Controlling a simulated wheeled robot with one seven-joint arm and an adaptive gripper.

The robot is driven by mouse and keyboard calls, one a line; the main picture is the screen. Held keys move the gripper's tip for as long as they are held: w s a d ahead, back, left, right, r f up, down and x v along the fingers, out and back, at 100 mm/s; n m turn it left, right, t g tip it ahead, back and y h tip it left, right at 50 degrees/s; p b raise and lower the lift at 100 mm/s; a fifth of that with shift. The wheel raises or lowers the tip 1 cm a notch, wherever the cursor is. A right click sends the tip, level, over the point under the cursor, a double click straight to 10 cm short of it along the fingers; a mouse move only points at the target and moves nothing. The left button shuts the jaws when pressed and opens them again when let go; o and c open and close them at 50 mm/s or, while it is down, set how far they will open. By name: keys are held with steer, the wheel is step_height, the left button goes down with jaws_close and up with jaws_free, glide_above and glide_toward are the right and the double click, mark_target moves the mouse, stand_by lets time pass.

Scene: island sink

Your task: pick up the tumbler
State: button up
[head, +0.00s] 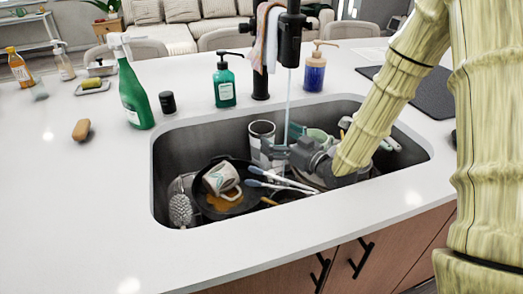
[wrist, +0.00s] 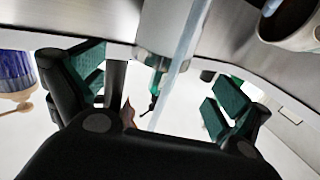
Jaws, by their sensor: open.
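The tumbler (head: 261,132) is a tall grey-and-white cup standing in the sink, left of the water stream. In the head view my gripper (head: 272,151) is low in the sink at the tumbler's right side, and its fingers partly cover the cup. In the wrist view, which looks upside down, my gripper (wrist: 155,88) has its green-padded fingers wide apart. The pale tumbler (wrist: 166,28) shows ahead in the gap between them. I cannot tell whether a finger touches it. The tumbler's lower part is hidden in the head view.
The black faucet (head: 289,40) stands behind. A green spray bottle (head: 135,95), a green dispenser (head: 224,85) and a blue dispenser (head: 315,72) stand on the counter.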

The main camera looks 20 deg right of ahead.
glide_toward(257, 129)
steer(key=f+x, duration=0.1)
steer(key=x, duration=0.5)
steer(key=shift+w+a+f, duration=0.15)
steer(key=shift+a+f, duration=0.05)
steer(key=shift+a, duration=0.25)
steer(key=c, duration=1.4)
